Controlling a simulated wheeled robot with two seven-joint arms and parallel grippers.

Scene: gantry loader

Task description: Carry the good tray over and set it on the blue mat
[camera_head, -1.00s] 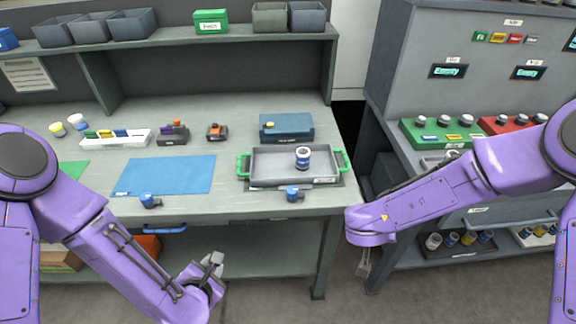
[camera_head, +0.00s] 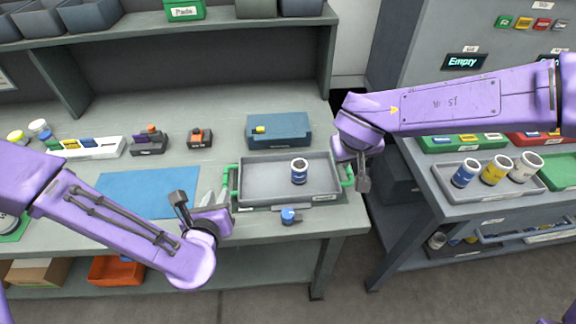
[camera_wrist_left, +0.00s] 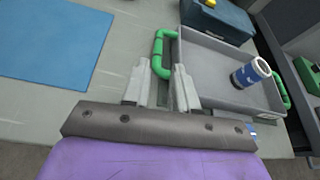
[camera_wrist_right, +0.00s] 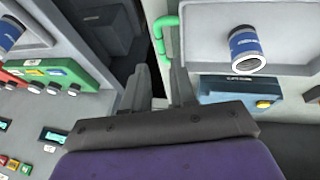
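The grey tray (camera_head: 265,180) with green handles sits on the left bench, holding a white jar with a blue label (camera_head: 299,172). The blue mat (camera_head: 140,188) lies flat and bare to its left, partly hidden by my left arm. My left gripper (camera_head: 214,193) is open beside the left handle; in the left wrist view the handle (camera_wrist_left: 160,50) lies just ahead of the parted fingers. My right gripper (camera_head: 362,178) is beside the right handle; the right wrist view shows its fingers apart, with the handle (camera_wrist_right: 165,35) ahead. Contact cannot be told.
A blue box (camera_head: 279,131) stands behind the tray. A blue-topped item (camera_head: 290,216) is at its front edge. Small holders (camera_head: 150,141) line the back. On the right bench, another tray (camera_head: 445,185) holds jars. A gap separates the benches.

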